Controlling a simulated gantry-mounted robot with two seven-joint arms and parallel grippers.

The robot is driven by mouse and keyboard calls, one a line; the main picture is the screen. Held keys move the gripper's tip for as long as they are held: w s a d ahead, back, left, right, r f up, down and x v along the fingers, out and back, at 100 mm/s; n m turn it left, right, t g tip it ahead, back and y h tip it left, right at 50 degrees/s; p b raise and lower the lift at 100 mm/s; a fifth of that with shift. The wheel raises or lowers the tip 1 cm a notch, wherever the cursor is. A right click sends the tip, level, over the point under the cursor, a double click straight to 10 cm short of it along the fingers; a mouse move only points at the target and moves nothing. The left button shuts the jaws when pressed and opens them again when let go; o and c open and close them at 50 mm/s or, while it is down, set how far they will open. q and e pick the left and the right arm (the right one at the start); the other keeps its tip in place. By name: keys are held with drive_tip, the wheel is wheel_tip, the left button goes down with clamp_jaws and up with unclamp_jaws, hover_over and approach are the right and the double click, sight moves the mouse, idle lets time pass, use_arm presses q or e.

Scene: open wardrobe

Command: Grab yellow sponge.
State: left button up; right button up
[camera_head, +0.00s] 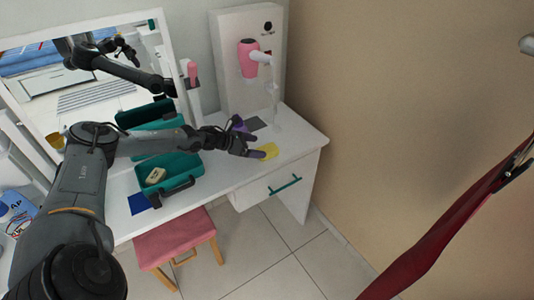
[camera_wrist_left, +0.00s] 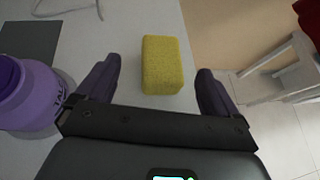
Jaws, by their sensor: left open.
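The yellow sponge (camera_head: 268,151) lies on the white table near its right front edge. In the left wrist view the sponge (camera_wrist_left: 162,64) sits between and just ahead of the two purple fingertips, apart from both. My left gripper (camera_head: 258,147) is open beside the sponge, reaching in from the left, and it also shows in the left wrist view (camera_wrist_left: 155,85). One finger partly covers the sponge's left end in the head view. My right gripper is not in view.
A purple container (camera_wrist_left: 24,95) stands close to the left of my left gripper. A teal open box (camera_head: 170,170) sits further left on the white table (camera_head: 228,180). The pink stool (camera_head: 172,236) stands in front.

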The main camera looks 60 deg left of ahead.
sight(266, 149)
use_arm(q)
drive_tip(key=x, duration=0.3)
drive_tip(key=b+x, duration=0.1)
drive_tip(key=shift+w+d, duration=0.1)
drive_tip(key=shift+d, duration=0.2)
drive_tip(key=c, duration=1.1)
